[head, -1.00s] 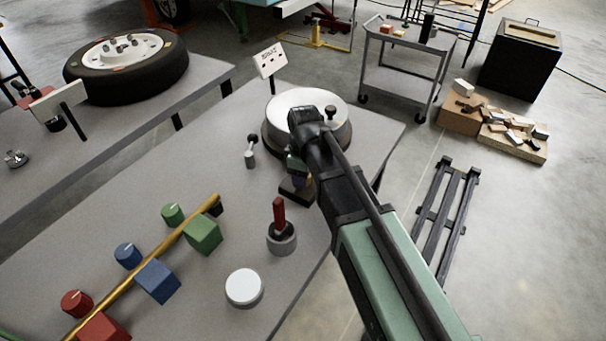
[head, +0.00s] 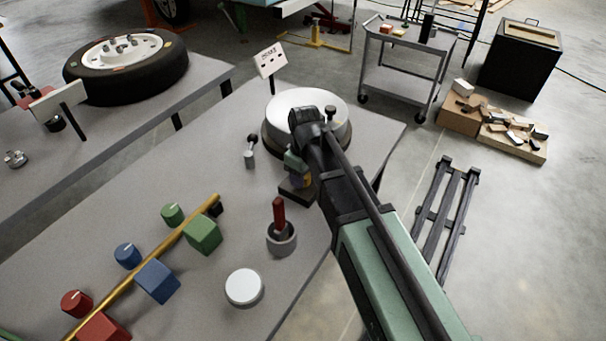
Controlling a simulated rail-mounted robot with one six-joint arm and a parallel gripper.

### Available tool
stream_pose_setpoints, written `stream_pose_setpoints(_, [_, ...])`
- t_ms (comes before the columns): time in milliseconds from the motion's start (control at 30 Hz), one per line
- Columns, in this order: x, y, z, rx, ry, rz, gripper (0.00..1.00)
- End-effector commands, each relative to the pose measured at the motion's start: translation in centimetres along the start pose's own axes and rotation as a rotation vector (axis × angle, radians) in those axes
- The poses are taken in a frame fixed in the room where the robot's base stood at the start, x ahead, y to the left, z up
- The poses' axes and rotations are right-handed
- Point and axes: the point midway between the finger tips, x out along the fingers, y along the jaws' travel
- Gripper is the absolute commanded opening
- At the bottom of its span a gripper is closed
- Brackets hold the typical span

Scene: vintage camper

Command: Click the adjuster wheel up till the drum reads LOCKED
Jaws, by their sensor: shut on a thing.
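The silver drum (head: 300,104) sits on a dark round base on the grey bench, with a small dark knob at its right side. No reading can be made out on it. My gripper (head: 297,177) is low in front of the drum, above a dark block (head: 296,193). It is shut on what appears to be the adjuster wheel (head: 301,182), a small dark, partly yellow piece. My wrist and arm hide most of this wheel and the drum's lower right side.
A small sign (head: 269,61) stands behind the drum; its text is too small to read surely. A short lever (head: 250,152), a red-handled stick in a grey cup (head: 282,238), a white disc (head: 244,287) and coloured blocks along a brass rail (head: 140,271) share the bench.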

Motion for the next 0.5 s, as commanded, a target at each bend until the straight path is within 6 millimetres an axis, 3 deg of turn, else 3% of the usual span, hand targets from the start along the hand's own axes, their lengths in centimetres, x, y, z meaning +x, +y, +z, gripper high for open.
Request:
stream_pose_setpoints(33, [0.03, -0.03, 0.03, 0.0, 0.0, -0.001, 0.5])
stream_pose_setpoints(167, [0.02, -0.03, 0.03, -0.001, 0.0, -0.001, 0.7])
stream_pose_setpoints(500, [-0.52, -0.03, 0.01, -0.001, 0.0, 0.0, 0.71])
